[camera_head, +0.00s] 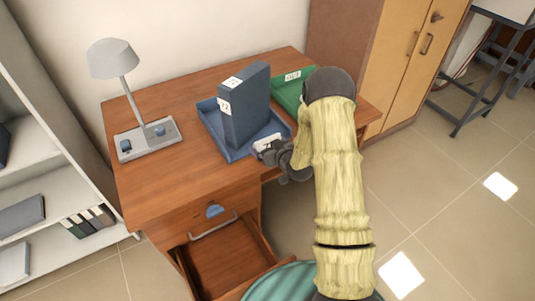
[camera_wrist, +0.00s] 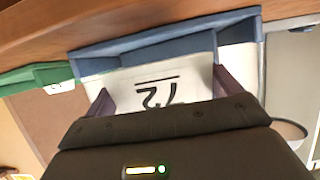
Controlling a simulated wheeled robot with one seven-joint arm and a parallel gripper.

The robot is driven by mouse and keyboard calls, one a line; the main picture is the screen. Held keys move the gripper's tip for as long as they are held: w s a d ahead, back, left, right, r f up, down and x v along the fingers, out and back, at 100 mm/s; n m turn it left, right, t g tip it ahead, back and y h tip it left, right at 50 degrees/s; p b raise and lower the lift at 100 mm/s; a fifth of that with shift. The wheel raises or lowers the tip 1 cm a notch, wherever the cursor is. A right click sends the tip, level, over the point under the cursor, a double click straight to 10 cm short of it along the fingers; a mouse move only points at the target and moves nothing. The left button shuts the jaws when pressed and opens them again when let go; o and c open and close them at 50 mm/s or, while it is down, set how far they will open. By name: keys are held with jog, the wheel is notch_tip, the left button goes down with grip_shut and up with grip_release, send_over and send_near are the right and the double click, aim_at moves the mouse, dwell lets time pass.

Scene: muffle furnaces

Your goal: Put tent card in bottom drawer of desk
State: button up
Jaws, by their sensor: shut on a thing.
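My gripper (camera_head: 272,153) is shut on a white tent card (camera_head: 266,142) at the front edge of the desk (camera_head: 160,185), by the blue tray (camera_head: 243,153). In the wrist view the white card (camera_wrist: 190,70) lies between the two fingers (camera_wrist: 165,95), with black upside-down characters like "72" on it. The lower drawer (camera_head: 228,268) of the desk is pulled out, and the part of its floor in view looks empty. Its front end is partly out of view. The drawer above it (camera_head: 190,213) is closed.
A tall blue binder (camera_head: 246,108) stands in the blue tray. A green tray (camera_head: 290,92) sits behind right, and a grey lamp (camera_head: 122,70) at left. A round teal thing (camera_head: 290,283) is right of the open drawer. Shelves (camera_head: 40,140) and a wooden cabinet (camera_head: 400,60) flank the desk.

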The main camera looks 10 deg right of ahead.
notch_tip(320, 180, down, 4)
jog(key=shift+w+r, duration=0.15)
jog(key=shift+f, duration=0.25)
jog(key=shift+a, duration=0.2)
jog(key=shift+d+f, duration=0.15)
jog(key=shift+d, duration=0.1)
jog(key=o, duration=0.7)
jog(key=shift+s, duration=0.2)
jog(key=shift+r, duration=0.25)
